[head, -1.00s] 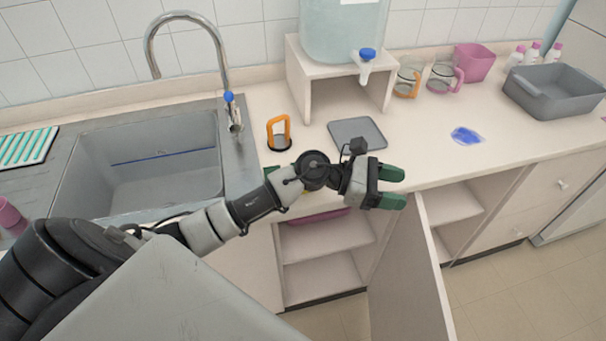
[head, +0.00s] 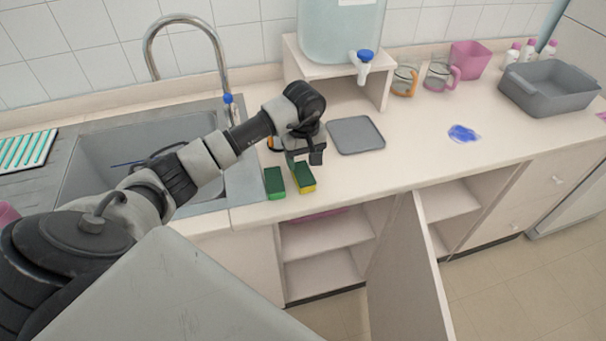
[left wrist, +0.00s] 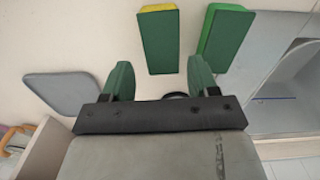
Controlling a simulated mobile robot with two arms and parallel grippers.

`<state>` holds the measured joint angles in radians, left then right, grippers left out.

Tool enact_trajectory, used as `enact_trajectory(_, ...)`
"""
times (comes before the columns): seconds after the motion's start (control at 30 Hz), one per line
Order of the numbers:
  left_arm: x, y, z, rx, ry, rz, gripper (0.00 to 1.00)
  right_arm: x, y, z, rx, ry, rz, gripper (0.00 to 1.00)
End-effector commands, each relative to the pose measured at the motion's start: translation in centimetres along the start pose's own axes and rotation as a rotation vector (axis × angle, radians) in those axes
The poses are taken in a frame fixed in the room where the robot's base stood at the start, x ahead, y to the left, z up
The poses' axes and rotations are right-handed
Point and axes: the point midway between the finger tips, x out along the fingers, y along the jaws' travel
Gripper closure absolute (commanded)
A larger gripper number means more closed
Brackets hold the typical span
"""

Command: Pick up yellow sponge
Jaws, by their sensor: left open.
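The yellow sponge (head: 308,188) lies on the counter near its front edge, right of the sink. Its top is dark green, with yellow showing along the front side. It also shows in the left wrist view (left wrist: 158,42), beyond the fingertips. A green sponge (head: 274,182) lies just left of it, and shows right of it in the left wrist view (left wrist: 225,38). My left gripper (head: 291,160) points down behind the sponges, open and empty. Its dark green fingers (left wrist: 160,78) are spread apart, with the yellow sponge ahead of the gap. My right gripper is out of view.
The sink (head: 125,150) lies to the left. A grey mat (head: 356,135) lies right of the gripper, beside the dispenser stand (head: 382,92). An orange-handled item is mostly hidden behind my arm. A cabinet door (head: 415,270) stands open below.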

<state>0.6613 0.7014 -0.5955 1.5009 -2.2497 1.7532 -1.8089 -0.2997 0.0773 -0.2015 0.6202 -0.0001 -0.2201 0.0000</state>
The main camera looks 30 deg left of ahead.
Motion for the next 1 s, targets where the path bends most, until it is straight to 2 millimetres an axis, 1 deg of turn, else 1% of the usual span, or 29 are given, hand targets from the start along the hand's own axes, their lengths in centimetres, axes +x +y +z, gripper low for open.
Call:
enact_trajectory(0.13, 1.1, 0.0, 0.1, 0.000, -0.002, 0.000, 0.40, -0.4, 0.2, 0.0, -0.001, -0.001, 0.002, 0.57)
enact_trajectory(0.23, 1.9, -0.1, 0.2, -0.001, -0.005, -0.002, 0.40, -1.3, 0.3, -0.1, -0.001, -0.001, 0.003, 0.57)
enact_trajectory(0.37, 3.9, -0.3, 0.4, -0.002, -0.007, -0.002, 0.40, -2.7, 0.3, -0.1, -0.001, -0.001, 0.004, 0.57)
enact_trajectory(0.4, 4.6, -0.2, 0.3, -0.002, -0.005, -0.001, 0.40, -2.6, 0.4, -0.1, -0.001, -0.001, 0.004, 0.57)
enact_trajectory(0.5, 5.7, -0.2, 0.3, -0.001, -0.003, 0.000, 0.40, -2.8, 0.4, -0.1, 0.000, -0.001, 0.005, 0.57)
enact_trajectory(0.6, 6.2, -0.2, 0.2, -0.001, -0.001, 0.002, 0.40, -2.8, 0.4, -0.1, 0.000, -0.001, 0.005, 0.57)
enact_trajectory(0.77, 6.2, -0.2, 0.2, -0.001, 0.000, 0.002, 0.40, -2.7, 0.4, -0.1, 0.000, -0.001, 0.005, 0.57)
enact_trajectory(0.8, 6.2, -0.2, 0.2, -0.001, 0.000, 0.002, 0.44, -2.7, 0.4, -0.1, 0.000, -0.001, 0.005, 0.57)
enact_trajectory(0.87, 6.2, -0.2, 0.2, -0.001, 0.000, 0.002, 0.53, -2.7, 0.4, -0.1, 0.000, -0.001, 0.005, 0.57)
enact_trajectory(1.0, 6.2, -0.2, 0.2, -0.001, 0.000, 0.002, 0.74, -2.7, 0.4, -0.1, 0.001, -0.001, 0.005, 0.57)
